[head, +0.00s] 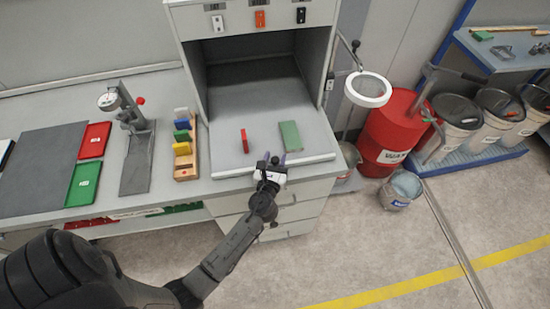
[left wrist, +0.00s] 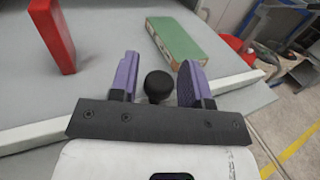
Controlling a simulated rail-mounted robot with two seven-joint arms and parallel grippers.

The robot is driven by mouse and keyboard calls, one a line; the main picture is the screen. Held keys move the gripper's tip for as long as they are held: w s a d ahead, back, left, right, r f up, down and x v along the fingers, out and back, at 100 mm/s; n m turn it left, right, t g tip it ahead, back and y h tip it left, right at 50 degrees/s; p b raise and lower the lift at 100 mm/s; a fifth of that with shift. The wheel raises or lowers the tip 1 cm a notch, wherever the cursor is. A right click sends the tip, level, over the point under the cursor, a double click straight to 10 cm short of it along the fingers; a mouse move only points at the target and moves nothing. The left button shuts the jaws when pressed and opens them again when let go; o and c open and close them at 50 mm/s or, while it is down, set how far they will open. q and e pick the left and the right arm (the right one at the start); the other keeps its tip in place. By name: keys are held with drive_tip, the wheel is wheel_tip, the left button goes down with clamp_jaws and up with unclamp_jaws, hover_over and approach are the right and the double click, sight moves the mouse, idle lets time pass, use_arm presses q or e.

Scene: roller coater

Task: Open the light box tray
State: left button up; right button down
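The light box (head: 255,55) is a grey cabinet with a dark open inside. Its grey tray (head: 225,140) lies at the bottom, with a pale front rim; the rim also shows in the left wrist view (left wrist: 35,134). My left gripper (head: 270,163) is at the tray's front edge. In the left wrist view its purple fingers (left wrist: 158,80) are apart, with a black round knob (left wrist: 158,88) between them and gaps visible on both sides. My right gripper is not in view.
Left on the bench are a wooden rack of coloured blocks (head: 193,168), a stand (head: 135,150) and red and green trays (head: 84,182). Drawers (head: 300,210) sit below the light box. A ring lamp (head: 368,89), red drum (head: 392,135) and buckets stand right. Floor in front is clear.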

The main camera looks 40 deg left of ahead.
use_arm(q)
drive_tip(key=shift+o, duration=0.6)
drive_tip(key=shift+s+d, duration=0.15)
drive_tip(key=shift+s, duration=0.1)
drive_tip(key=b+v, duration=0.1)
drive_tip(key=v, duration=1.2)
drive_tip(key=shift+s, duration=0.1)
